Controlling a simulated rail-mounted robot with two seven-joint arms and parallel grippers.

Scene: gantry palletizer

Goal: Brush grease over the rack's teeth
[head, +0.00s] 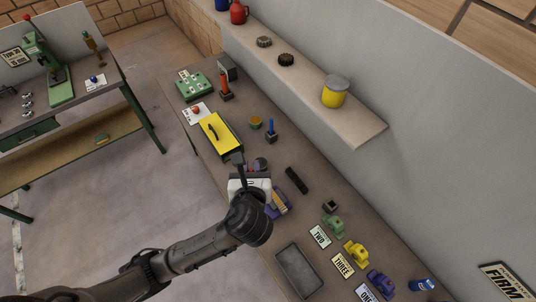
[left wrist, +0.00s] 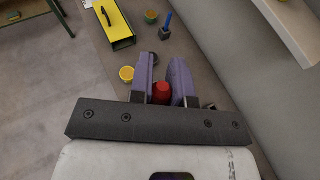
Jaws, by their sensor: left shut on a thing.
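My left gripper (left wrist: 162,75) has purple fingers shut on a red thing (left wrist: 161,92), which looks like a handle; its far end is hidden. In the head view this gripper (head: 250,178) is over the bench's middle, its fingers mostly hidden by its white body. A dark bar (head: 296,180), perhaps the rack, lies right of it on the bench; I cannot make out teeth. A tin with a yellowish top (left wrist: 127,73) stands left of the fingers in the left wrist view. Another small tin (head: 255,121) stands farther up the bench. My right gripper is not in view.
A yellow toolbox (head: 215,135) and a blue-handled tool in a holder (head: 271,132) stand beyond the gripper. A grey tray (head: 299,270) and number cards lie nearer. A shelf (head: 355,129) juts out at right.

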